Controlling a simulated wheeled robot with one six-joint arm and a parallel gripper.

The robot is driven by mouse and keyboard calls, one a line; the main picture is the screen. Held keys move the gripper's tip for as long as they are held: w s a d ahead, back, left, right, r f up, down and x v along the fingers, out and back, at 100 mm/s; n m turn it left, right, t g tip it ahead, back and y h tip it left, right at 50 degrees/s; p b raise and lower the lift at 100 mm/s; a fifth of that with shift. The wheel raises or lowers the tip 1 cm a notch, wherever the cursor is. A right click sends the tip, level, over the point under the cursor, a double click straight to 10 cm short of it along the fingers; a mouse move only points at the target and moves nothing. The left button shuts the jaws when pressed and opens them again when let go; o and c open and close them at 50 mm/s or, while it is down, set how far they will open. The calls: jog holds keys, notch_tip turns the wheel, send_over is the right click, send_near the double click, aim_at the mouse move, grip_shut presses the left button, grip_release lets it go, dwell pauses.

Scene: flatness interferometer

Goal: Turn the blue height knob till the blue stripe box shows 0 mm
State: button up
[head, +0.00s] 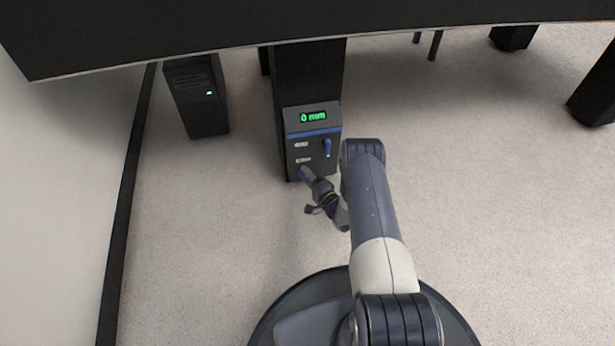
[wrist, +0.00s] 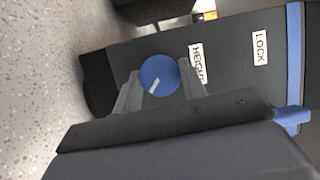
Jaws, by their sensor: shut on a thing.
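The blue stripe box (head: 295,160) is a dark box with a blue band, fixed low on a black column under the table. Its green display (head: 313,117) reads 0 mm. The round blue height knob (wrist: 159,75) has a white pointer mark and sits beside the HEIGHT label (wrist: 196,64) in the wrist view. My gripper (wrist: 155,88) is shut on the knob, with a finger on each side of it. In the head view the knob is mostly hidden by my gripper. A blue lock lever (head: 327,147) is on the box's right side, hanging down.
The dark tabletop (head: 200,35) overhangs the box from above. The pale carpet (head: 220,240) in front is clear.

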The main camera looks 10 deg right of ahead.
jog(key=shift+m, duration=0.7)
jog(key=o, duration=1)
jog(key=shift+c, duration=0.2)
jog(key=shift+s, duration=0.1)
jog(key=p+v, duration=0.3)
jog(key=v, duration=0.7)
jog(key=shift+s+f+p, duration=0.3)
jog(key=shift+d, duration=0.1)
dwell(0.4)
